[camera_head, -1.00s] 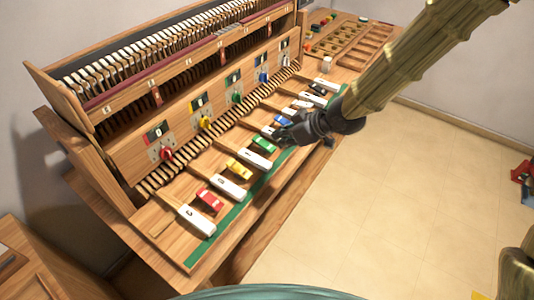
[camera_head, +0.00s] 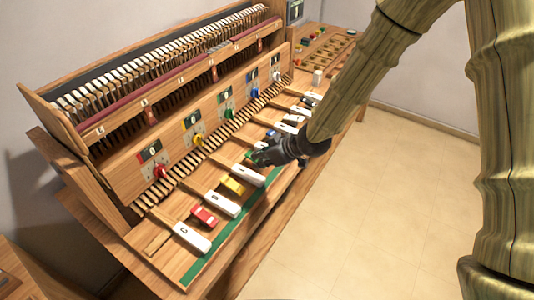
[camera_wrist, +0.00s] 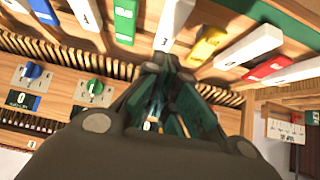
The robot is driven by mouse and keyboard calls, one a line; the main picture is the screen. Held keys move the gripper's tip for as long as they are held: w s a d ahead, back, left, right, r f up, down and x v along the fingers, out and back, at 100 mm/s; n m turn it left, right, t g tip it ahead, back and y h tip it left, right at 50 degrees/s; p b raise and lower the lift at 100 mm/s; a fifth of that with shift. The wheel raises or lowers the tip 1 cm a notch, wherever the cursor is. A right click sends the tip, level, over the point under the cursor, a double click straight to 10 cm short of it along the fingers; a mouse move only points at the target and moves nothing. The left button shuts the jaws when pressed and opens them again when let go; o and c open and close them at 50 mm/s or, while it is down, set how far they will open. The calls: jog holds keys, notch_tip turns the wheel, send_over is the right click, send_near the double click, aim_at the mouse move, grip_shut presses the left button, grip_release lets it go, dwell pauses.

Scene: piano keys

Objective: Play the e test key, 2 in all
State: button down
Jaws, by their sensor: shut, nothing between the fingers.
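The white E key (camera_head: 248,175) lies between the yellow key (camera_head: 233,185) and the green key (camera_head: 250,156). In the wrist view the E key (camera_wrist: 174,18) runs down to my fingertips, between the green key (camera_wrist: 125,20) and the yellow key (camera_wrist: 208,45). My gripper (camera_head: 256,158) is shut and empty, over the green and E keys. In the wrist view my gripper (camera_wrist: 165,66) has its fingertips by the E key's lower end. I cannot tell whether they touch it.
Panels with coloured knobs, including a red one (camera_head: 160,171) and a green one (camera_wrist: 94,87), stand behind the keys. Wooden slats (camera_head: 173,187) run below them. A wooden tray (camera_head: 325,55) lies at the far end. Floor (camera_head: 370,190) to the right is clear.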

aim_at(257, 177)
jog(key=p+x, duration=0.1)
jog(key=x, duration=0.3)
jog(key=shift+s+d+f, duration=0.15)
jog(key=shift+f, duration=0.05)
jog(key=shift+f+p, duration=0.7)
jog(key=shift+f, duration=0.75)
jog(key=shift+s+d+f+b, duration=0.1)
jog(key=shift+d+f+b, duration=0.1)
jog(key=shift+f+b, duration=0.5)
jog(key=shift+r, duration=0.1)
jog(key=shift+r+p, duration=0.1)
jog(key=shift+p, duration=0.25)
jog(key=shift+r+p, duration=0.4)
jog(key=shift+r, duration=0.3)
